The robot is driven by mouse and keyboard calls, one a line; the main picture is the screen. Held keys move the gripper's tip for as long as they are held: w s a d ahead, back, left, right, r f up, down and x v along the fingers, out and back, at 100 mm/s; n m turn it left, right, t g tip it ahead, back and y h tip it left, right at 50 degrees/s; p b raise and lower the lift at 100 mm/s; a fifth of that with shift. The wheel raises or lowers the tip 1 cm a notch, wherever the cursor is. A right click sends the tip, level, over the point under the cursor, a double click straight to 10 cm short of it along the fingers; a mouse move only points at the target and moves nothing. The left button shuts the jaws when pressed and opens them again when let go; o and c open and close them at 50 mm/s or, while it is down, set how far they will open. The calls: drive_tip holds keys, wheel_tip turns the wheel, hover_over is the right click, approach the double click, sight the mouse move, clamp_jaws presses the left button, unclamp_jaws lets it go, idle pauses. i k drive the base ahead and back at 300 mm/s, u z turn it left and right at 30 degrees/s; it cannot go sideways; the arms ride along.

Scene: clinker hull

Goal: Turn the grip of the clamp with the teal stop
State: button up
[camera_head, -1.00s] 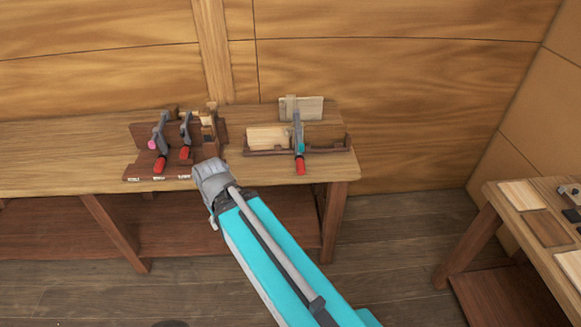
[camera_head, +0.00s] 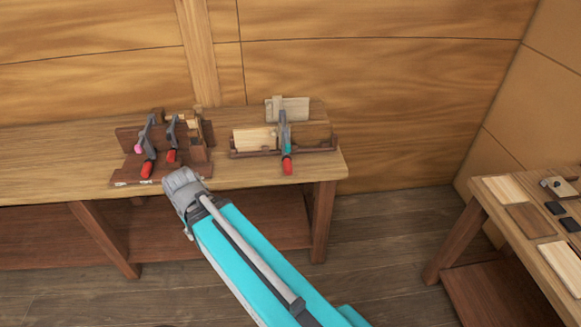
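The clamp with the teal stop (camera_head: 284,136) stands upright on the workbench, in front of a pale wood block. Its red grip (camera_head: 287,167) hangs at the lower front, near the bench's front edge. The teal part is at about the middle of its bar. My gripper end (camera_head: 183,187) is at the bench's front edge, left of this clamp and apart from it. The fingers are not clearly visible, so I cannot tell whether they are open.
A dark wooden rack (camera_head: 130,165) on the left holds two more red-gripped clamps, one with a pink stop (camera_head: 138,149). The teal-stop clamp is at a long low tray (camera_head: 322,147). A second table (camera_head: 497,222) with wood pieces stands at right. Floor between the tables is clear.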

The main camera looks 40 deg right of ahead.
sight(287, 163)
drive_tip(key=z, duration=0.05)
drive_tip(key=k, duration=1.8)
drive_tip(key=z, duration=1.05)
drive_tip(key=i, duration=1.05)
drive_tip(key=z, duration=0.05)
